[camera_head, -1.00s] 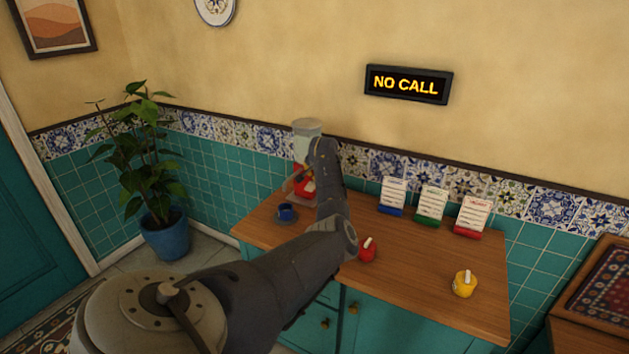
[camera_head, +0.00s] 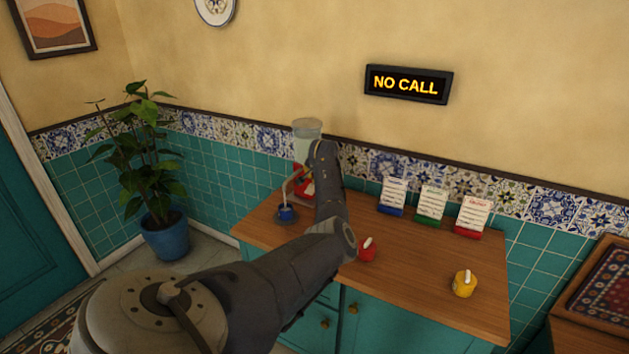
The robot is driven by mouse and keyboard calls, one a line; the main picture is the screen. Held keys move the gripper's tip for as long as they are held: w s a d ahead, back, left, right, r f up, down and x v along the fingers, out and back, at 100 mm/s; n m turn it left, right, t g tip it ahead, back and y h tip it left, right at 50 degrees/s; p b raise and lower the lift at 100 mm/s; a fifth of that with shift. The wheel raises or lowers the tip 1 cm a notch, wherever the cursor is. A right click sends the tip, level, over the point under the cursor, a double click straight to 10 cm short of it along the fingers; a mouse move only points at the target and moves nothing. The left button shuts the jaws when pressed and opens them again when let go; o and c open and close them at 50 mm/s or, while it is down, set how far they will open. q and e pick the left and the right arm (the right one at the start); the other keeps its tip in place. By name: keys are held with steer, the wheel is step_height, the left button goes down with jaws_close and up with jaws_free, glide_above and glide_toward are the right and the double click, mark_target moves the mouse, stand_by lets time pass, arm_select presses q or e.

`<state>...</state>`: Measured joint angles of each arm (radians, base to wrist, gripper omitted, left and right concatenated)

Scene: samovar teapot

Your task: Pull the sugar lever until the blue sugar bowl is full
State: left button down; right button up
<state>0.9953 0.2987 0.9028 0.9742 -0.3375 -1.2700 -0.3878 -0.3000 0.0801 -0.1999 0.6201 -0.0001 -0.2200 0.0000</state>
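The blue sugar bowl (camera_head: 287,214) stands near the left end of the wooden counter. Behind it is a dispenser with a clear, pale-topped container (camera_head: 306,129) and a red lower part (camera_head: 304,186), partly covered by my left arm. A thin tan curved piece (camera_head: 289,186) runs from the dispenser down to the bowl; I cannot tell whether it is a spout, a lever or a stream. The bowl's fill level is too small to read. My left arm reaches up to the dispenser, and its gripper is hidden behind the arm. My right gripper is out of view.
A red pot (camera_head: 367,250) and a yellow pot (camera_head: 464,284) stand on the counter (camera_head: 420,275). Blue, green and red card holders (camera_head: 431,205) line the wall. A sign (camera_head: 408,85) reads NO CALL.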

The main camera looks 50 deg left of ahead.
arm_select(q)
steer(key=shift+s+f, duration=0.1)
steer(key=shift+f, duration=0.25)
steer(key=shift+r, duration=0.3)
steer(key=shift+w+r, duration=0.2)
steer(key=shift+r, duration=1.5)
steer(key=shift+r, duration=0.1)
steer(key=shift+w+a+r, duration=0.1)
steer(key=shift+r, duration=1.1)
steer(key=shift+w+a+r, duration=0.1)
steer(key=shift+r, duration=1.1)
